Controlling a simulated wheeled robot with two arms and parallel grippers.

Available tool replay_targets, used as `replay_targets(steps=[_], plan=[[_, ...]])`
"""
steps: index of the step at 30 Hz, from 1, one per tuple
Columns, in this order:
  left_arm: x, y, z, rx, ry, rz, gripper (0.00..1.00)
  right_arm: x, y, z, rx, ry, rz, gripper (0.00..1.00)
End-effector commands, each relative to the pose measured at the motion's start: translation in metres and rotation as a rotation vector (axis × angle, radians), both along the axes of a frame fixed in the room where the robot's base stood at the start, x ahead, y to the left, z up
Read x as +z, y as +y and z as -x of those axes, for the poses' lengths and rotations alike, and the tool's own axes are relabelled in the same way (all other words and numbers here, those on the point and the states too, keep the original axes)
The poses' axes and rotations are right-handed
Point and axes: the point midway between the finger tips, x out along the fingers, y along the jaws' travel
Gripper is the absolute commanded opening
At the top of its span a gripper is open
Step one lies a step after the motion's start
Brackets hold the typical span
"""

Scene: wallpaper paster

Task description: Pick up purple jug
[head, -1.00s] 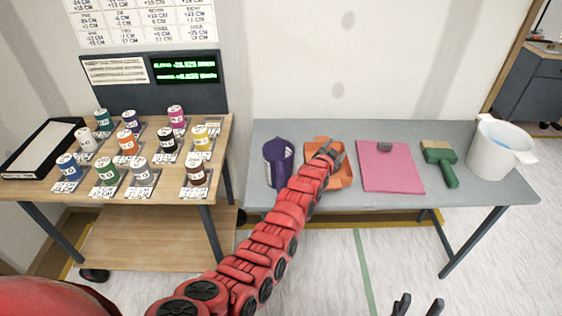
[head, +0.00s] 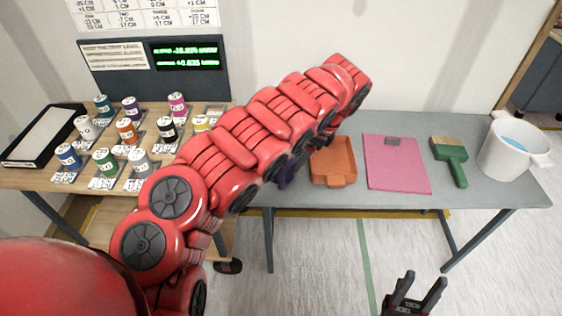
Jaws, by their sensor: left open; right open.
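The purple jug (head: 286,173) stands on the grey table (head: 470,200) at its left end. My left arm hides most of it, and only a small purple part shows below the arm. My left gripper (head: 301,152) is a dark shape under the raised red arm, close to the jug's right side. It is open, but its fingertips are mostly hidden, and I cannot tell whether it touches the jug. My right gripper (head: 416,290) is open and empty, low in front of the table.
On the grey table are an orange paint tray (head: 333,163), a pink sheet (head: 397,168), a green-handled brush (head: 452,160) and a white bucket (head: 513,147). A wooden table (head: 22,178) at left holds several labelled cans and a black-edged tray (head: 42,137).

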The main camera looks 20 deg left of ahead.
Motion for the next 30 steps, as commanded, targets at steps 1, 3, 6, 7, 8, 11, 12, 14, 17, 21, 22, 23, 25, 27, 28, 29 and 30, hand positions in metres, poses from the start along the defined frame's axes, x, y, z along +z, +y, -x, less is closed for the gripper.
replay_targets(steps=[1, 3, 6, 7, 8, 11, 12, 14, 17, 21, 22, 23, 25, 27, 28, 29, 30], plan=[[-0.008, 0.005, 0.002, 0.003, 0.004, -0.001, 0.62, 0.006, 0.0, 0.0, 0.0, 0.0, 0.0, 0.5], [-0.025, 0.012, 0.004, 0.003, 0.008, 0.0, 0.62, 0.01, 0.0, 0.0, 0.0, 0.0, 0.0, 0.5], [-0.045, 0.019, 0.003, 0.003, 0.002, 0.002, 0.62, 0.015, 0.0, 0.0, 0.0, 0.0, 0.0, 0.5], [-0.05, 0.021, 0.004, 0.003, 0.002, 0.003, 0.62, 0.016, 0.0, 0.0, 0.0, 0.0, 0.0, 0.5], [-0.055, 0.023, 0.004, 0.003, 0.002, 0.003, 0.62, 0.017, 0.0, 0.0, 0.0, 0.0, 0.0, 0.5], [-0.066, 0.026, 0.004, 0.001, -0.001, 0.005, 0.62, 0.019, 0.0, 0.0, 0.0, 0.0, 0.0, 0.5], [-0.069, 0.027, 0.003, 0.001, -0.002, 0.005, 0.62, 0.019, 0.0, 0.0, 0.0, 0.0, 0.0, 0.5], [-0.071, 0.029, 0.003, 0.0, -0.004, 0.005, 0.62, 0.02, 0.0, 0.0, 0.0, 0.0, 0.0, 0.5], [-0.077, 0.032, 0.003, 0.0, -0.003, 0.005, 0.62, 0.024, 0.0, 0.0, 0.0, 0.0, 0.0, 0.5], [-0.094, 0.04, 0.004, 0.001, 0.0, 0.005, 0.62, 0.033, 0.0, 0.0, 0.0, 0.0, 0.0, 0.5], [-0.097, 0.042, 0.004, 0.002, -0.001, 0.006, 0.62, 0.034, 0.0, 0.0, 0.0, 0.0, 0.0, 0.5], [-0.101, 0.044, 0.004, 0.002, -0.002, 0.006, 0.62, 0.035, 0.0, 0.0, 0.0, 0.0, 0.0, 0.5], [-0.11, 0.047, 0.004, 0.002, -0.001, 0.006, 0.62, 0.036, 0.0, 0.0, 0.0, 0.0, 0.0, 0.5], [-0.115, 0.049, 0.004, 0.001, -0.002, 0.004, 0.62, 0.037, 0.0, 0.0, 0.0, 0.0, 0.0, 0.5], [-0.116, 0.05, 0.004, 0.001, -0.003, 0.004, 0.62, 0.037, 0.0, 0.0, 0.0, 0.0, 0.0, 0.5], [-0.117, 0.05, 0.004, 0.001, -0.004, 0.003, 0.62, 0.037, 0.0, 0.0, 0.0, 0.0, 0.0, 0.5], [-0.118, 0.051, 0.003, 0.001, -0.004, 0.003, 0.62, 0.037, 0.0, 0.0, 0.0, 0.0, 0.0, 0.5]])
